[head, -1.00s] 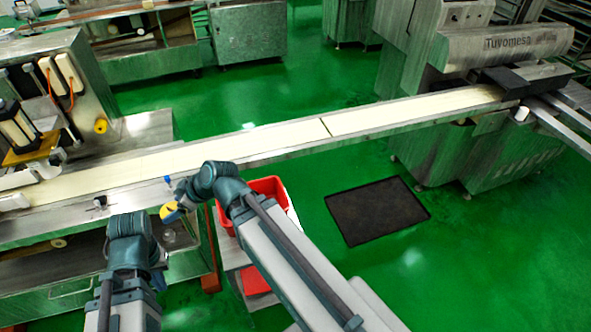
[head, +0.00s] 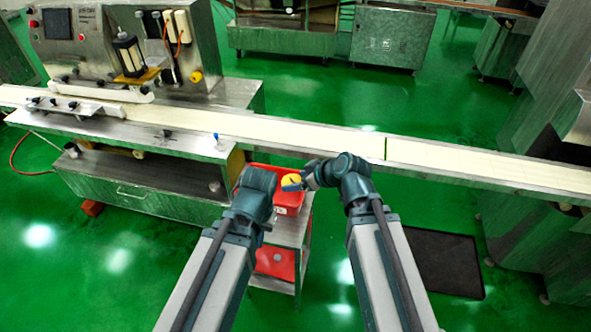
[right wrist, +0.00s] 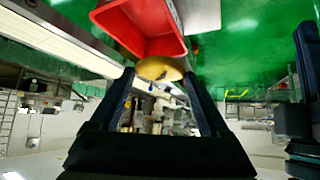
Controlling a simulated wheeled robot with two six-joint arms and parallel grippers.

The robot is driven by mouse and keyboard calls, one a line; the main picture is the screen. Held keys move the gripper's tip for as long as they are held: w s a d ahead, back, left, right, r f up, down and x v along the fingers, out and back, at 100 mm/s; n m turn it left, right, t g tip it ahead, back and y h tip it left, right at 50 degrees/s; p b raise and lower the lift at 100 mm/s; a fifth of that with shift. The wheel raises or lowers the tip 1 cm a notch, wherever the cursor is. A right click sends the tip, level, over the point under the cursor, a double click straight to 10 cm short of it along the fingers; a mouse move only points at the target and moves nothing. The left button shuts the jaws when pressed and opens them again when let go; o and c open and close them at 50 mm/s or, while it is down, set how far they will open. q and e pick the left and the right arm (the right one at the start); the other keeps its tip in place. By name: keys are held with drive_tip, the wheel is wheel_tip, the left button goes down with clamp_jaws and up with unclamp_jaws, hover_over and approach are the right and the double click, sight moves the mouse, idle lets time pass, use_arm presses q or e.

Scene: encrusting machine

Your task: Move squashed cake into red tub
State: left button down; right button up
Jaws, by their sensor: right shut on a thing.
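The squashed cake (head: 292,179) is a yellow, flattened round piece. My right gripper (head: 290,183) is shut on it, and in the head view they overlap the red tub (head: 290,201). In the right wrist view the cake (right wrist: 160,68) sits between the two fingertips (right wrist: 160,74), and the tub (right wrist: 150,42) shows just past it. The cake is held clear of the tub's floor; its exact height over the rim is hard to tell. My left gripper (head: 256,182) is left of the tub in the head view, its jaws hidden by its own wrist.
The tub stands on the upper shelf of a metal cart (head: 288,232), with another red tub (head: 275,262) below. A long conveyor belt (head: 260,130) runs behind, with machine frames at the left. A dark mat (head: 445,264) lies on the green floor at the right.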

drive_tip(key=w+a+f+b, duration=0.4)
drive_tip(key=w+f+b, duration=0.2)
drive_tip(key=w, duration=0.5)
wheel_tip(320, 180, down, 6)
drive_tip(key=b, duration=0.5)
drive_tip(key=shift+a+b, duration=0.15)
drive_tip(key=shift+b, duration=0.25)
drive_tip(key=shift+w, duration=0.1)
drive_tip(key=o, duration=0.9)
drive_tip(key=p+v, duration=1)
drive_tip(key=v, duration=0.3)
drive_tip(key=shift+s+r, duration=0.25)
drive_tip(key=shift+s+f, duration=0.1)
